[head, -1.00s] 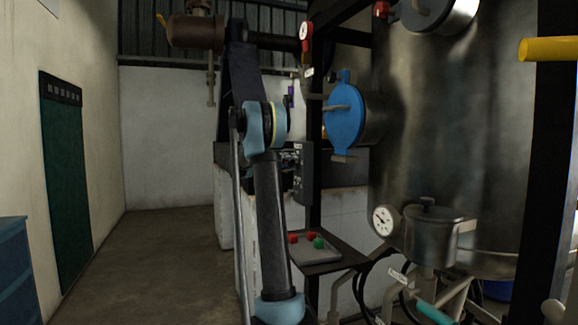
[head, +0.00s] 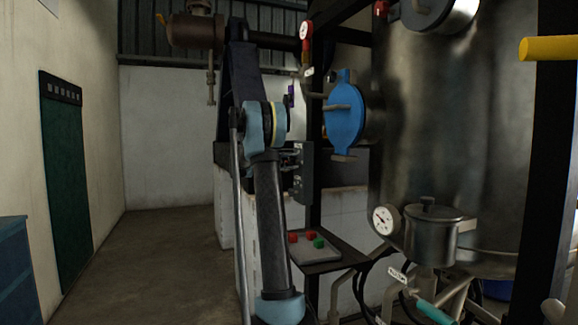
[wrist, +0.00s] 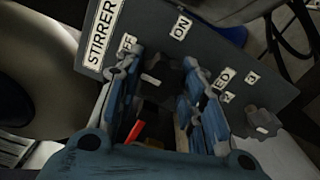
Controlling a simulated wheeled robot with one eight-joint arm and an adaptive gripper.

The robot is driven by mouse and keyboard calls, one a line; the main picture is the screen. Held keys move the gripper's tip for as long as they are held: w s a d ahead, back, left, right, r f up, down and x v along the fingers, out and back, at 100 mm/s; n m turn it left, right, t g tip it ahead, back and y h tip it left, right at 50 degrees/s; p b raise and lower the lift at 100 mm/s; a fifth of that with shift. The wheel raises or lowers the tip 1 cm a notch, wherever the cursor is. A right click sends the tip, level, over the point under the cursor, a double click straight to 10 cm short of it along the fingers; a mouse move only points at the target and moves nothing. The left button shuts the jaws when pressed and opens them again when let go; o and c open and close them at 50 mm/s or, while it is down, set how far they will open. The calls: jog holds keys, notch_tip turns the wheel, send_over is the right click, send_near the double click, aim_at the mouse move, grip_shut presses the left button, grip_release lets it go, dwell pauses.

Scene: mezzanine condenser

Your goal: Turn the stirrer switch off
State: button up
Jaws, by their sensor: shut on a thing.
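The stirrer switch (wrist: 153,84) shows in the wrist view as a dark knob with a short white mark, on a grey panel (wrist: 215,45) under a STIRRER label, with OFF and ON labels nearby. My gripper (wrist: 163,68) has its blue fingers on either side of the knob and is shut on it. The fingers hide much of the knob and part of the OFF label, so its exact setting is hard to tell. In the head view the panel (head: 304,172) is a dark box beside my arm, and the gripper is mostly hidden there.
A second knob (wrist: 262,122) with a white mark sits on the same panel, near the right finger. A blue hatch (head: 344,113) on the steel vessel (head: 450,130) is close by on the right. Floor at left is clear.

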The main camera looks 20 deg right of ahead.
jog(key=shift+f, duration=0.1)
dwell(0.4)
jog(key=o, duration=1.1)
jog(key=shift+w, duration=0.1)
jog(key=a, duration=1.2)
jog(key=shift+s, duration=0.2)
